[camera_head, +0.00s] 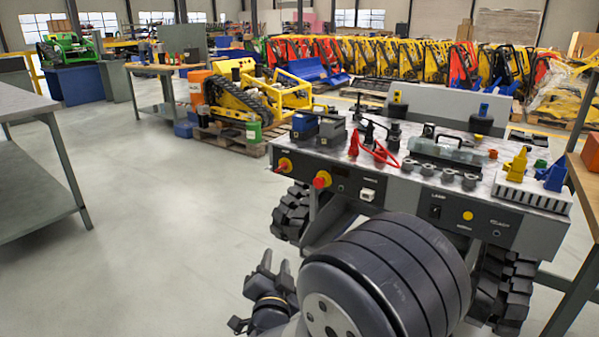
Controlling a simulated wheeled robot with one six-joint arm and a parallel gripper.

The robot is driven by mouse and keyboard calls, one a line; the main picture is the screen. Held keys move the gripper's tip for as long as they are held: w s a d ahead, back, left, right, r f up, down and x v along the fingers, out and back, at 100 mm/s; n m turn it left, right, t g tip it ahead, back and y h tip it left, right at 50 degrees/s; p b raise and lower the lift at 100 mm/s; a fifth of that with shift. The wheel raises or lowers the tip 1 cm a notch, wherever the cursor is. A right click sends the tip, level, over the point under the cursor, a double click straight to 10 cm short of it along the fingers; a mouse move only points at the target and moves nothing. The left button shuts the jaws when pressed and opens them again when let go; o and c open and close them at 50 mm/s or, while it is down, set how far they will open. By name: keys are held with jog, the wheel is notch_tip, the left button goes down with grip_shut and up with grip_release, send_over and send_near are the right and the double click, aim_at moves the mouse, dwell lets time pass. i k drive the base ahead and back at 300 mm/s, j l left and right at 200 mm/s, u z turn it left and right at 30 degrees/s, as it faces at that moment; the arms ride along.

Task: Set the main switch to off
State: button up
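The carrier's front panel (343,185) bears two red-and-yellow rotary knobs. The left knob (284,164) has its red handle slanting toward the lower left. The right knob (321,180) stands nearer the panel's middle, and its handle angle is hard to tell. Small lettering by the knobs is too small to read, so I cannot tell which one is the main switch. My gripper (275,266) is low in front of the carrier, below and left of the right knob, touching neither. Its two dark fingers look apart with nothing between them.
The panel also carries a white switch (367,194), a black rocker (435,211) under a "LAMP" label and a yellow button (467,216). Tools and fittings crowd the carrier's top. My arm covers its lower front. A grey table (40,190) stands at left; the floor between is clear.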

aim_at(285, 166)
jog(key=i+j+z, duration=0.15)
jog(key=j+z, duration=0.2)
jog(key=i+j+z, duration=0.15)
jog(key=z, duration=0.15)
jog(key=j+z, duration=0.35)
jog(key=i+j, duration=0.1)
jog(key=j, duration=0.45)
jog(key=j+z, duration=0.1)
jog(key=j, duration=0.45)
jog(key=i+j, duration=0.15)
jog(key=j, duration=0.45)
jog(key=z, duration=0.05)
